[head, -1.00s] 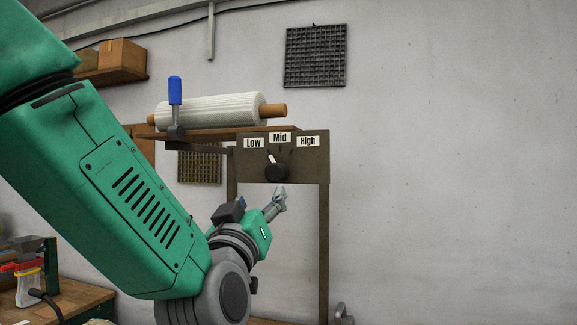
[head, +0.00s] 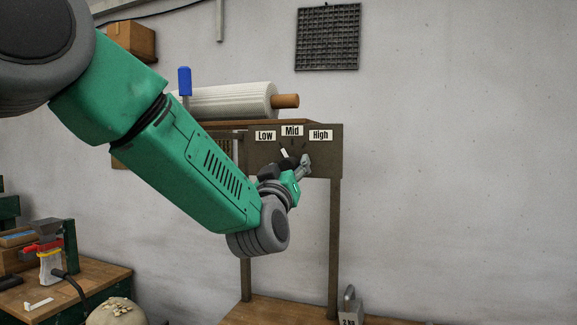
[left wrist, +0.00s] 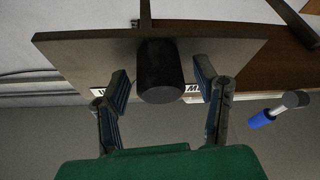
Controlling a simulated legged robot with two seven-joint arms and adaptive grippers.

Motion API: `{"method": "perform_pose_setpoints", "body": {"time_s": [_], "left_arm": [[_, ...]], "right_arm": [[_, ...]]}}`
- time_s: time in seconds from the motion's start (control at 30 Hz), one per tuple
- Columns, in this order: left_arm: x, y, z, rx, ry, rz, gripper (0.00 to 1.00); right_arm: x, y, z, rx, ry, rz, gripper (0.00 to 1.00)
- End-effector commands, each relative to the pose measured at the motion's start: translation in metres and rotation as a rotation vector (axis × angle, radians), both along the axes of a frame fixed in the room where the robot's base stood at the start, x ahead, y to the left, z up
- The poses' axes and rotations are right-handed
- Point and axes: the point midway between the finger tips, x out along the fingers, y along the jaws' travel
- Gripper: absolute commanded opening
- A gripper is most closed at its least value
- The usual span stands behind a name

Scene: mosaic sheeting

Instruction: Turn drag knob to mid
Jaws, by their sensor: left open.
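The drag knob (head: 287,164) is a dark round knob on the front of a brown panel (head: 328,163), below white labels Low (head: 265,135), Mid (head: 292,130) and High (head: 320,135). Its white pointer tilts up and to the left, between the Low and Mid labels. My left gripper (head: 304,161) is at the panel by the knob and partly hides it. In the left wrist view the knob (left wrist: 160,72) stands between the spread fingers of my left gripper (left wrist: 161,84), with a gap on both sides. My right gripper is not in view.
A white roll (head: 235,101) on a wooden core lies on the stand above the panel. A blue-handled lever (head: 184,82) stands at its left. A weight (head: 350,308) sits below right. A workbench (head: 88,285) with tools is at the left.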

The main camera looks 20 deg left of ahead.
Motion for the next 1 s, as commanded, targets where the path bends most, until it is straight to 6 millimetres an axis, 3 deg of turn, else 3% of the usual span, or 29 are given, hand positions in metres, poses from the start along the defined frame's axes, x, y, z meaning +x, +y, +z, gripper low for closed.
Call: {"method": "perform_pose_setpoints", "body": {"time_s": [0.13,0.27,0.3,0.67,1.0], "left_arm": [[0.0,0.0,0.0,0.0,0.0,0.0,0.56],[0.0,0.0,0.0,0.0,0.0,0.0,0.1],[0.0,0.0,0.0,0.0,0.0,0.0,0.06],[0.0,0.0,-0.001,0.054,-0.005,0.001,0.07],[-0.001,0.0,-0.001,0.272,-0.013,0.001,0.07]], "right_arm": [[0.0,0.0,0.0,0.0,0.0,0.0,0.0],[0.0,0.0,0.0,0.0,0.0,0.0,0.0],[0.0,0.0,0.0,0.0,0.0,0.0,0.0],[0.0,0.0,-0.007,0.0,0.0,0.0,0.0],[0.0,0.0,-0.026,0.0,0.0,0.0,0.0]]}}
